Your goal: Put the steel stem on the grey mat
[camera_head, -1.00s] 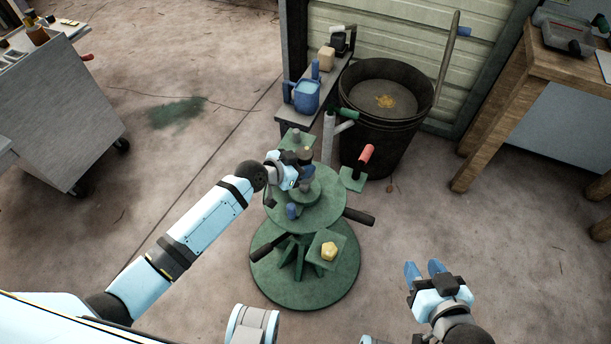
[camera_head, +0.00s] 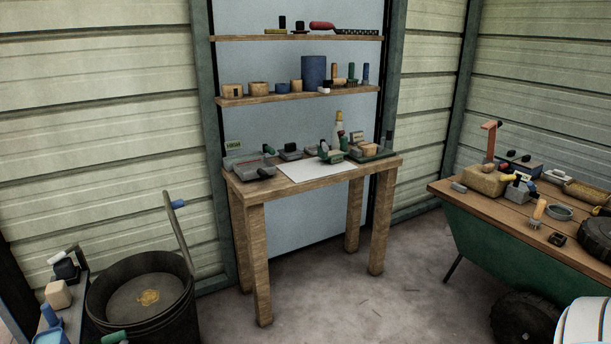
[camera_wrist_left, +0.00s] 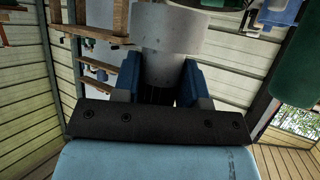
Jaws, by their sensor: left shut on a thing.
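My left gripper (camera_wrist_left: 161,72) shows only in the left wrist view. Its two blue fingers are shut on the steel stem (camera_wrist_left: 168,32), a grey piece with a wide round end and a narrower shank between the fingers. The grey mat (camera_head: 318,172) looks like a flat pale sheet on the wooden workbench in the head view. Its middle is bare, with tools around its back edge. My right gripper is not in view.
The wooden workbench (camera_head: 248,187) has tools along its back and left. Shelves (camera_head: 245,99) with small items hang above. A black bucket (camera_head: 110,310) stands at lower left. A green cart (camera_head: 475,243) with a loaded wooden top stands at right. Bare floor lies before the workbench.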

